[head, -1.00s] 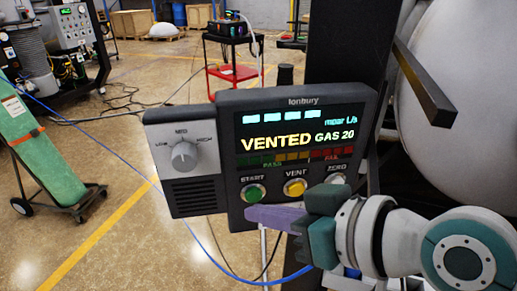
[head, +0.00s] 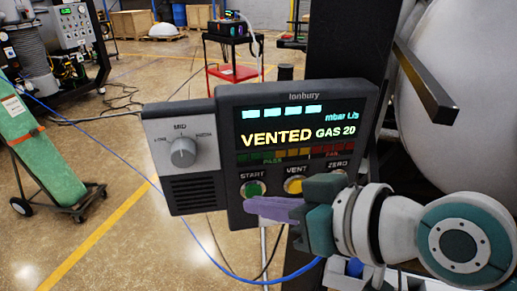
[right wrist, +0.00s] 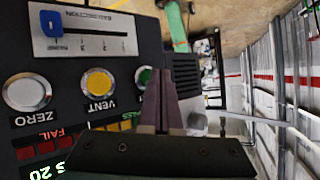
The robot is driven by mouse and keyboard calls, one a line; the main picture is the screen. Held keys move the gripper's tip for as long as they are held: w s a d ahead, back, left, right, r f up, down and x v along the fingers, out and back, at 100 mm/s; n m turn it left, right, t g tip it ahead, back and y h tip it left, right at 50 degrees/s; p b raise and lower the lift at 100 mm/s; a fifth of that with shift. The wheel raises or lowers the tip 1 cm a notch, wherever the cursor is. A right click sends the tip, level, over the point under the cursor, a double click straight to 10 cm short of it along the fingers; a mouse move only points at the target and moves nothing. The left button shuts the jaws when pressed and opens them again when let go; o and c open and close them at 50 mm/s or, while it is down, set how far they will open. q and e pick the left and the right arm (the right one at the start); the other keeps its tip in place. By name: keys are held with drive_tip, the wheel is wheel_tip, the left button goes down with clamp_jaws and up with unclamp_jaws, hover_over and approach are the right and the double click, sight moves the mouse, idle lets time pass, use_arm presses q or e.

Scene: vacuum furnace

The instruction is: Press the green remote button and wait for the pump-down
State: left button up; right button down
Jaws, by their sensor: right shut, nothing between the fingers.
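The green button (head: 254,188), labelled START, is at the lower left of the remote's face (head: 302,98). The remote's display reads VENTED GAS 20. My right gripper (head: 249,206) is shut and empty, its purple fingers pointing left just below the green button in the head view. They cover the button's lower edge there. In the right wrist view the green button (right wrist: 142,77) is partly hidden by the fingertips (right wrist: 164,80). I cannot tell whether they touch it. My left gripper is not in view.
The yellow VENT button (head: 293,185) and the ZERO button (right wrist: 27,93) are on the same face, close to my right gripper. A grey knob (head: 183,152) is on the side panel. A blue cable (head: 203,245) hangs below. A red cart (head: 232,72) stands behind.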

drive_tip(key=shift+w+b, duration=0.3)
drive_tip(key=shift+w, duration=0.05)
idle(0.6)
drive_tip(key=shift+s, duration=0.1)
drive_tip(key=shift+s+d+p, duration=0.1)
drive_tip(key=shift+s+p, duration=0.4)
drive_tip(key=shift+s, duration=0.15)
drive_tip(key=s+p, duration=0.1)
drive_tip(key=s, duration=0.1)
drive_tip(key=s+d+p, duration=0.1)
drive_tip(key=s, duration=0.2)
drive_tip(key=shift+p, duration=0.4)
